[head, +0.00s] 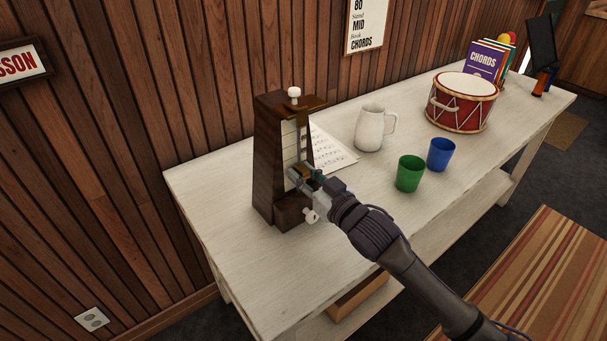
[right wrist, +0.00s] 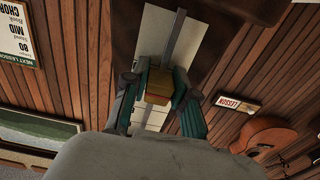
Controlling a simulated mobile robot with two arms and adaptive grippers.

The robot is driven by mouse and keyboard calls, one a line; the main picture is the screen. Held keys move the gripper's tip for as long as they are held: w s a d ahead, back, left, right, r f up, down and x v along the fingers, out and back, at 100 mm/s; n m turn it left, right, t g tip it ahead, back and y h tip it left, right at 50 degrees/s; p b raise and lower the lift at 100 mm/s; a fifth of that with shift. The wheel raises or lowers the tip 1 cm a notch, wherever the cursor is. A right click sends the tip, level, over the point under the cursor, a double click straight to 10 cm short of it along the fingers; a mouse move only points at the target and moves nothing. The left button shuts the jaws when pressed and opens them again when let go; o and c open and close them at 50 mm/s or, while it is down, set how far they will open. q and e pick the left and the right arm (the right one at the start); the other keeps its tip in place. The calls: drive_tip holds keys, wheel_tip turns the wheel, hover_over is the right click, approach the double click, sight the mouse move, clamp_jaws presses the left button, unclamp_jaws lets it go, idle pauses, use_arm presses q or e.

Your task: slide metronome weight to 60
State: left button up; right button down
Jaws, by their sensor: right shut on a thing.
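A dark wooden metronome (head: 270,165) stands upright at the left end of the white table, and it also shows at the top of the right wrist view (right wrist: 135,42). A pale scale plate (head: 291,141) is on its front with a metal rod (right wrist: 175,38) running along it. My right gripper (head: 303,176) is at the lower part of the scale, shut on the brass-coloured weight (right wrist: 159,86) on the rod. The scale numbers are too small to read. My left gripper is not in view.
The white table (head: 240,261) also holds sheet music (head: 334,150), a white pitcher (head: 369,128), a green cup (head: 409,174), a blue cup (head: 441,154), a red drum (head: 462,101) and books (head: 486,62). The table's front left is clear. A wood-panelled wall (head: 130,120) stands close behind.

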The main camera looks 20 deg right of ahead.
sight(299, 138)
wheel_tip(299, 138, up, 9)
drive_tip(key=p, duration=0.7)
drive_tip(key=shift+r+p, duration=0.2)
drive_tip(key=shift+p, duration=0.1)
drive_tip(key=shift+f, duration=0.15)
drive_tip(key=c, duration=0.9)
unclamp_jaws()
drive_tip(key=shift+s+d+f, duration=0.1)
drive_tip(key=shift+s, duration=0.05)
drive_tip(key=v, duration=1.1)
drive_tip(key=shift+s+d, duration=0.1)
drive_tip(key=shift+s, duration=0.25)
